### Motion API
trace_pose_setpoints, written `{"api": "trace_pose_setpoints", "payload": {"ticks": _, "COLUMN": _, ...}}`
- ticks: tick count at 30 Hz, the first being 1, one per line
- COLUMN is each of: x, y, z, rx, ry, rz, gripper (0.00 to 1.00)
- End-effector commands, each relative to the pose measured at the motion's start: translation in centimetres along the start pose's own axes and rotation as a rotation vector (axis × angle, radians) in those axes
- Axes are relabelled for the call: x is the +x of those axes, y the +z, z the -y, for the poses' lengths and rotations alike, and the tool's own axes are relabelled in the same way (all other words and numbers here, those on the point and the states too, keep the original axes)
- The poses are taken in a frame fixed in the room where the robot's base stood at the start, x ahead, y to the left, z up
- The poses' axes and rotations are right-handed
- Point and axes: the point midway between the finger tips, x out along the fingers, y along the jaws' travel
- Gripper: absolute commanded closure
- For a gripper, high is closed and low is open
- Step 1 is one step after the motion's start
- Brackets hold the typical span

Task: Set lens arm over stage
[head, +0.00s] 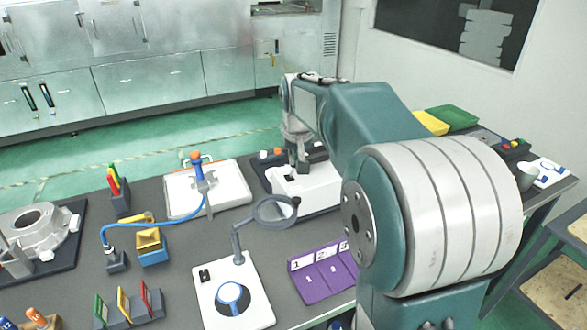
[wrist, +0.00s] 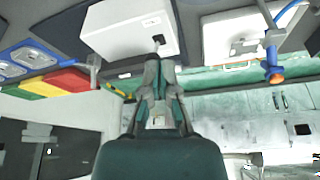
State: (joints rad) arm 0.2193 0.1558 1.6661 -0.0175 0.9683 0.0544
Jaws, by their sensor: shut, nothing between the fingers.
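A magnifier stands front centre in the head view, on a white base plate (head: 205,312). A round stage (head: 233,298) with a blue ring sits on that plate. A grey lens arm (head: 237,245) rises from the plate's back and carries a round lens (head: 275,210). The lens is up and to the right of the stage, not over it. My gripper (head: 303,170) is behind the lens, at a white box, shut and empty. In the wrist view its fingertips (wrist: 160,66) are together close to the white box (wrist: 120,28); I cannot tell whether they touch.
The white box (head: 318,187) stands behind the lens. A purple board (head: 322,283) lies right of the magnifier. A white tray (head: 235,187) with an orange-topped post and blue hose is behind it. Coloured card holders (head: 128,308) stand to the left. My arm hides the table's right side.

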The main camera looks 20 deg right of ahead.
Motion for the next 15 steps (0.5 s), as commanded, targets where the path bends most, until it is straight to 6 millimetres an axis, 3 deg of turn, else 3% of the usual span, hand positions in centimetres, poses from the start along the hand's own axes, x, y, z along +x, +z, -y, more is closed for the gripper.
{"api": "trace_pose_setpoints", "payload": {"ticks": 6, "x": 4.1, "y": 0.1, "z": 0.2, "rx": -0.001, "ry": 0.002, "rz": 0.004, "gripper": 1.00}}
{"api": "trace_pose_setpoints", "payload": {"ticks": 15, "x": 8.3, "y": 0.4, "z": 0.2, "rx": -0.001, "ry": 0.002, "rz": 0.001, "gripper": 1.00}}
